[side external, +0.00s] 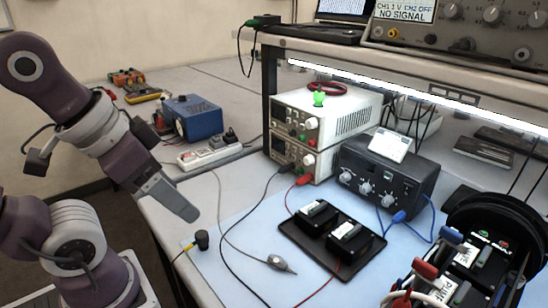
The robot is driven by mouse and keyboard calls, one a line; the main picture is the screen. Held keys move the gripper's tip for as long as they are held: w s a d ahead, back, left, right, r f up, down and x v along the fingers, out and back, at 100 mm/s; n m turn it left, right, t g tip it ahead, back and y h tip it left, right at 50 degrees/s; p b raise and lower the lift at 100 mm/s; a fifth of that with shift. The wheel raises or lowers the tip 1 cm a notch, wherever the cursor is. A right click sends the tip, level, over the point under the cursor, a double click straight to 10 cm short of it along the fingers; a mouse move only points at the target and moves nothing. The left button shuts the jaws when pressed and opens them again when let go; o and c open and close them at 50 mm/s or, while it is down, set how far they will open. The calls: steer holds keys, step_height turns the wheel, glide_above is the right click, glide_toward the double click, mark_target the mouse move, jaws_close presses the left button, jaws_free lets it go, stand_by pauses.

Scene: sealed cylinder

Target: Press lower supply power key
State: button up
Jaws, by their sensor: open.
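Two bench power supplies are stacked on the bench under the shelf. The upper supply (338,112) is white, with its front turned left. The lower supply (292,157) sits directly beneath it, with knobs and sockets on its front. Its power key is too small to make out. A red lead and a black lead run near its front. My gripper (187,210) is open and empty, seen edge-on. It shows above the bench's left edge, left of the supplies and apart from them, pointing down to the right.
A white power strip (210,153) and a blue box (192,117) lie left of the supplies. A black box with knobs (388,171) stands to their right. A black tray (290,228) and loose leads lie in front.

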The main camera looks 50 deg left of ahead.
jaws_close()
stand_by(1.4)
